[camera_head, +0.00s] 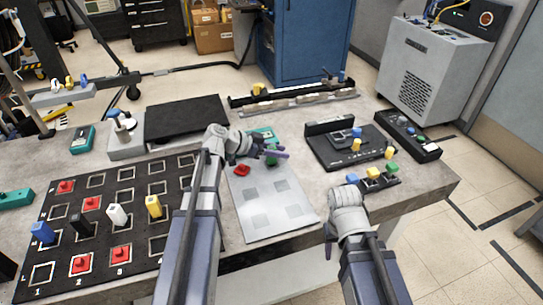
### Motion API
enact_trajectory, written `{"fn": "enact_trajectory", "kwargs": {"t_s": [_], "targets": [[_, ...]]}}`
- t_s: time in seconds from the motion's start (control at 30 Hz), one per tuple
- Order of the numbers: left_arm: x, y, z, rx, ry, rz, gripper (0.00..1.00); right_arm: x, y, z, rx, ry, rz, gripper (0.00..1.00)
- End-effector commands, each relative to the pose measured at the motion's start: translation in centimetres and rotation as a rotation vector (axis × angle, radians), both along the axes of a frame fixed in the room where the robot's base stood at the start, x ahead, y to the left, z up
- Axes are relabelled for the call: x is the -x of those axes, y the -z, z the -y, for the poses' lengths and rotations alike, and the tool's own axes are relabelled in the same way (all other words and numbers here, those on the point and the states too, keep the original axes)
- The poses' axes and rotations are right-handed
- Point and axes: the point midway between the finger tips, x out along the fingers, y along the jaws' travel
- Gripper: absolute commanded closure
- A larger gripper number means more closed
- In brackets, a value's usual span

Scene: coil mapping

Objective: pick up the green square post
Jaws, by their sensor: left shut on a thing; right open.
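The green square post (272,162) shows at the far end of the light grey plate (262,225), right under my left gripper (272,153). My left gripper is shut on it; the fingers hide its upper part. I cannot tell whether its foot touches the plate. My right gripper (329,242) is open and empty beside the plate's right edge, pointing down and away from the post.
A red piece (242,170) sits on the plate close to the green post. A black grid board (60,210) with red, blue, black, white and yellow pieces lies left. A black fixture (330,150) and small coloured blocks (373,173) stand right. The plate's near part is clear.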

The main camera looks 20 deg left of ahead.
Motion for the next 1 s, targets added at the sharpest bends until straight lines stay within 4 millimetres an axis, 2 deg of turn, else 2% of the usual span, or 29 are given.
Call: {"fn": "enact_trajectory", "kwargs": {"t_s": [0.33,0.53,0.77,1.0], "targets": [[0.0,-0.1,0.0,0.0,0.0,0.0,1.0,0.0,-0.1,0.0,0.0,0.0,0.0,0.5],[0.0,-1.1,0.0,0.0,0.0,0.0,1.0,0.0,-1.1,0.0,0.0,0.0,0.0,0.5],[0.0,-3.9,0.0,0.0,0.0,0.0,1.0,0.0,-3.9,0.0,0.0,0.0,0.0,0.5],[0.0,-7.7,0.0,0.0,0.0,0.0,1.0,0.0,-7.7,0.0,0.0,0.001,0.0,0.5]]}}
